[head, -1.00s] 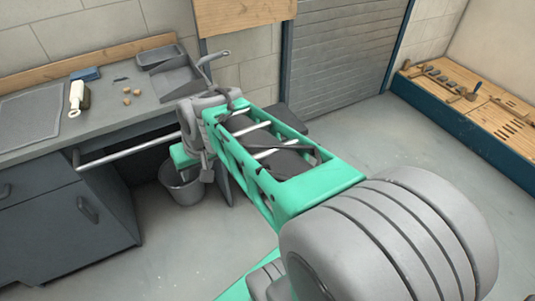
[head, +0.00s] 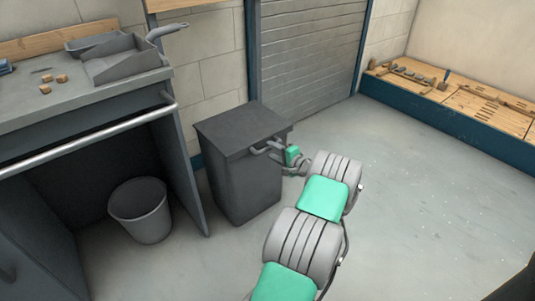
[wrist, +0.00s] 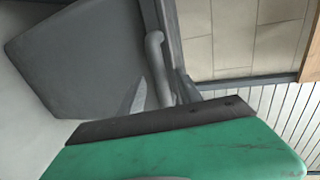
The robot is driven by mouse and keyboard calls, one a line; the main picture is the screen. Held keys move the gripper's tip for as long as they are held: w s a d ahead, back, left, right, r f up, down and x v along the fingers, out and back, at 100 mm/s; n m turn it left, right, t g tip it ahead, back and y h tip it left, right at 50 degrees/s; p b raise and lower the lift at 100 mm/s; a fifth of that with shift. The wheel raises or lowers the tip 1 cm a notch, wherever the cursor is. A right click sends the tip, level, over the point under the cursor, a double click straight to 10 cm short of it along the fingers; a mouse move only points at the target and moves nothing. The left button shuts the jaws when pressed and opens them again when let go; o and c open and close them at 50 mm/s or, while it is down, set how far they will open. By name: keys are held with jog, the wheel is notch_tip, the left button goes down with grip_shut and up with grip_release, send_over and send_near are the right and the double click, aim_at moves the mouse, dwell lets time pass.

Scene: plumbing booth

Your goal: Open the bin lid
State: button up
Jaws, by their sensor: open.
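The dark grey bin (head: 243,185) stands on the floor between the bench and the roller shutter. Its flat lid (head: 238,128) is down. In the wrist view a grey bin panel (wrist: 80,55) fills the upper left, with a pale grey bar that looks like the handle (wrist: 157,65) beside it. My gripper (head: 271,150) is at the lid's front right edge, close to the handle. It is open. I cannot tell whether the fingers touch the handle or are around it. In the wrist view my green and black gripper part covers the bottom and hides what lies there.
An open grey bucket (head: 141,212) stands under the bench (head: 55,100), whose metal rail (head: 85,135) sticks out at the front. A dustpan-like tray (head: 122,60) and small wooden blocks lie on the bench. The floor to the right is clear, up to a low tool platform (head: 450,115).

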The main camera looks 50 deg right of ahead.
aim_at(270, 149)
jog(key=shift+b+x, duration=0.3)
jog(key=shift+x, duration=1.3)
jog(key=shift+c, duration=0.3)
grip_shut()
